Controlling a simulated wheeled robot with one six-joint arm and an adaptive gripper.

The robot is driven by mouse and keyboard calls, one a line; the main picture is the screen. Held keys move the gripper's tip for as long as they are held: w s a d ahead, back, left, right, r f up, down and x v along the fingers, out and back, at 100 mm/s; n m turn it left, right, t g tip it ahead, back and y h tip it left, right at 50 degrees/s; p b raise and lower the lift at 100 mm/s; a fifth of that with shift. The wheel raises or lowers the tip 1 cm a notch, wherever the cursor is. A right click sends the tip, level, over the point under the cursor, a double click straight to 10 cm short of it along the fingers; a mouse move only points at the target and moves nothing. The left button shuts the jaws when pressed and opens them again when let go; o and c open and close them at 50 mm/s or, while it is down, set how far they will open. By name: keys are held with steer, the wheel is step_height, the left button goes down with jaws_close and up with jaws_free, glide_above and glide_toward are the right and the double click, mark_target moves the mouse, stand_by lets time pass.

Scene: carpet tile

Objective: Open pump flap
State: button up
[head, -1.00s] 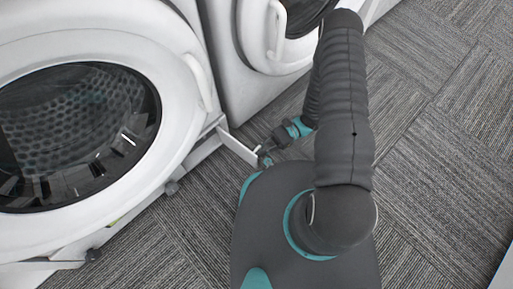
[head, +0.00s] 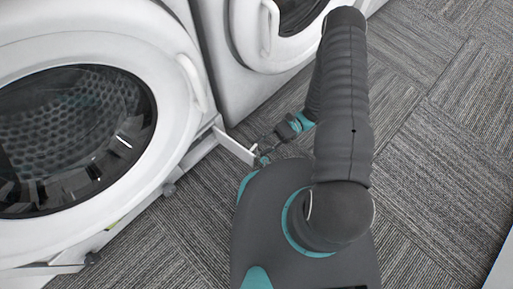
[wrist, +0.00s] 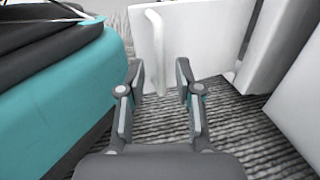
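A white panel (head: 235,147), apparently the pump flap, stands out from the lower right corner of the left washer (head: 182,60). In the wrist view a white panel (wrist: 200,40) is ahead of my gripper, with a pale upright bar (wrist: 156,45) on its face. My gripper (wrist: 160,76) has its two fingers apart. The bar's lower end shows in the gap between the fingertips; I cannot tell whether they touch it. In the head view my gripper (head: 268,146) is beside the panel's outer end, partly hidden by my arm.
A second washer (head: 222,75) stands behind to the right. Another white strip (head: 45,270) juts out low at the left washer's front left. Dark feet (head: 169,189) show under the washer. Grey carpet (head: 440,140) is clear on the right.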

steer(key=v, duration=0.9)
steer(key=shift+f, duration=0.1)
